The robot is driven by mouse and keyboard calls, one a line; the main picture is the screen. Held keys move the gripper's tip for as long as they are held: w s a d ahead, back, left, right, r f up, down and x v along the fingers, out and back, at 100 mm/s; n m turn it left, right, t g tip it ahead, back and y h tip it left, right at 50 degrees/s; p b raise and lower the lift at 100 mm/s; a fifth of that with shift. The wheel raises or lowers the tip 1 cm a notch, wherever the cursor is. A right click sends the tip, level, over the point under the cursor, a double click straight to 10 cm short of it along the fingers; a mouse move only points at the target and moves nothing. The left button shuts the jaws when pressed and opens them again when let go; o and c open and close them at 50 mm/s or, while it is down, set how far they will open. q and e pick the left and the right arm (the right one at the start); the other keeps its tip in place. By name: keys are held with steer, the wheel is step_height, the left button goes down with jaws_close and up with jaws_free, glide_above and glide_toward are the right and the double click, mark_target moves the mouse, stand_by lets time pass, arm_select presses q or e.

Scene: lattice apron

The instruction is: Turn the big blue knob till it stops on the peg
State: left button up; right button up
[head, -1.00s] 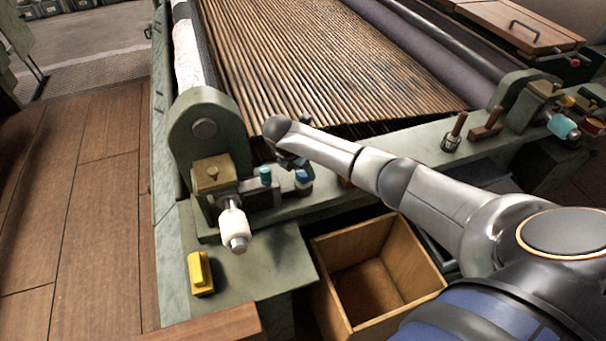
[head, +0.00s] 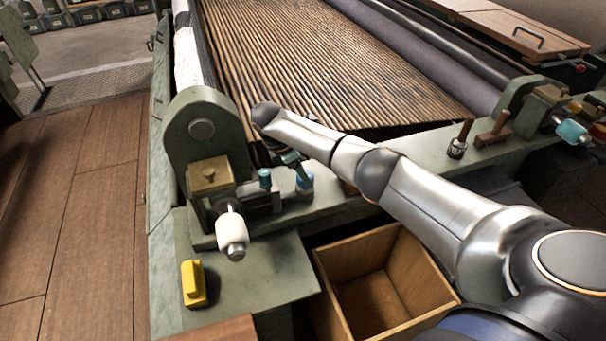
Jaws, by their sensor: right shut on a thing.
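The peg cannot be made out clearly. My left gripper is not in view.
A smaller teal knob (head: 264,177) sits close to the left of the gripper. A white roller handle (head: 232,232) and a yellow block (head: 193,284) are nearer. An open wooden box (head: 345,262) is below the rail.

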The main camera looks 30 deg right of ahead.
steer(key=shift+f, duration=0.1)
steer(key=o, duration=1.4)
steer(key=shift+c, duration=0.2)
steer(key=v, duration=1.2)
steer(key=shift+r, duration=0.3)
steer(key=shift+a, duration=0.1)
steer(key=shift+f, duration=0.1)
